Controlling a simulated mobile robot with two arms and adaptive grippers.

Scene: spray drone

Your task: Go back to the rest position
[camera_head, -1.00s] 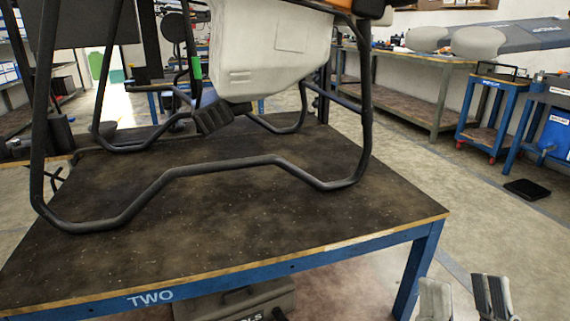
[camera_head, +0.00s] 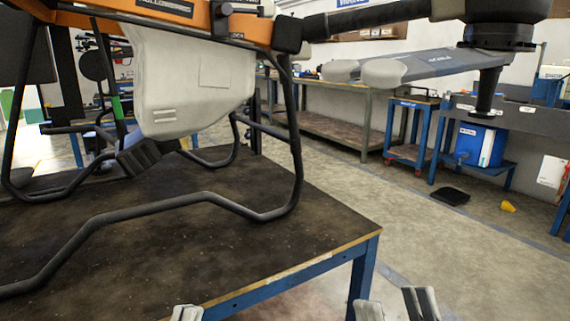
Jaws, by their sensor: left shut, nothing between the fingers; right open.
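My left gripper (camera_head: 187,313) shows only as a small grey tip at the bottom edge, in front of the table edge; it is shut and empty. My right gripper (camera_head: 396,306) is at the bottom edge, right of the table leg, with two grey fingers apart and nothing between them. The drone stands on the dark table (camera_head: 330,226) on black tubular landing legs (camera_head: 290,150). It has a white tank (camera_head: 190,85) and an orange frame (camera_head: 278,28). Both grippers appear apart from the drone. The rest of both arms is out of view.
A black drone arm with a motor (camera_head: 487,37) reaches across the upper right. Behind are a long workbench (camera_head: 335,130), a blue cart (camera_head: 408,135) and a blue-and-white box (camera_head: 480,145). A black pad (camera_head: 450,196) and a yellow item (camera_head: 508,206) lie on the otherwise open floor at right.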

